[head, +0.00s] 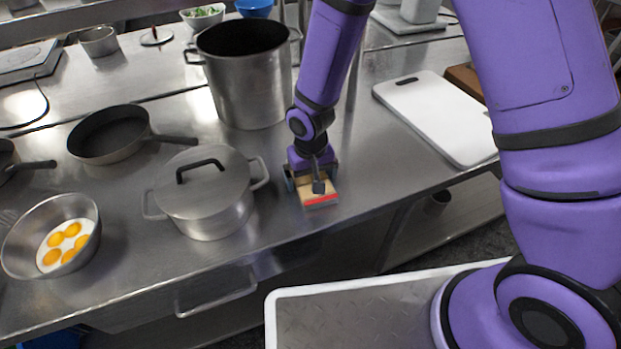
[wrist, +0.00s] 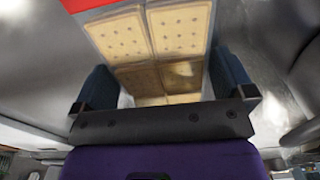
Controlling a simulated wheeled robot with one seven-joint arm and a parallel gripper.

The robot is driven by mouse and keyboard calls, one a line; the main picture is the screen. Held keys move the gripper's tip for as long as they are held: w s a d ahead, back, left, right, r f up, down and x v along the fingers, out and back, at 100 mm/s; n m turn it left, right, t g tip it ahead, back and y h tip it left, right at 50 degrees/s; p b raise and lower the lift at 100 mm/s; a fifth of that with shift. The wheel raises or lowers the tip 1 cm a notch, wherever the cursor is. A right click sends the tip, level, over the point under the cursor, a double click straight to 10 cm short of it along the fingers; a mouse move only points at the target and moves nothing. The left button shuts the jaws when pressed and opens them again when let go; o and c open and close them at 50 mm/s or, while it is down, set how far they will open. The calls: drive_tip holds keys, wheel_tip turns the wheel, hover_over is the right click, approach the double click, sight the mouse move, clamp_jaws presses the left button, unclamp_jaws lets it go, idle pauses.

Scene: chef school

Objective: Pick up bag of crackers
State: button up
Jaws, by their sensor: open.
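The bag of crackers (head: 320,193) lies on the steel counter near its front edge, a tan pack with a red band at the end facing me. In the wrist view the bag (wrist: 150,45) shows cracker pictures and the red band at the upper left. My gripper (head: 309,178) is directly over the bag, pointing down. In the wrist view its two dark fingers (wrist: 165,88) stand open, one on each side of the bag. A narrow gap shows beside the fingers; I cannot tell whether either touches the bag. Part of the bag is hidden under my gripper.
A lidded pot (head: 205,200) stands left of the bag, and a tall stockpot (head: 245,85) behind it. A white cutting board (head: 435,115) lies to the right. A frying pan (head: 108,135) and a bowl of eggs (head: 30,240) are further left. Counter right of the bag is clear.

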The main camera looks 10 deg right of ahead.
drive_tip(key=c, duration=0.6)
drive_tip(key=shift+c, duration=0.2)
drive_tip(key=shift+r, duration=0.15)
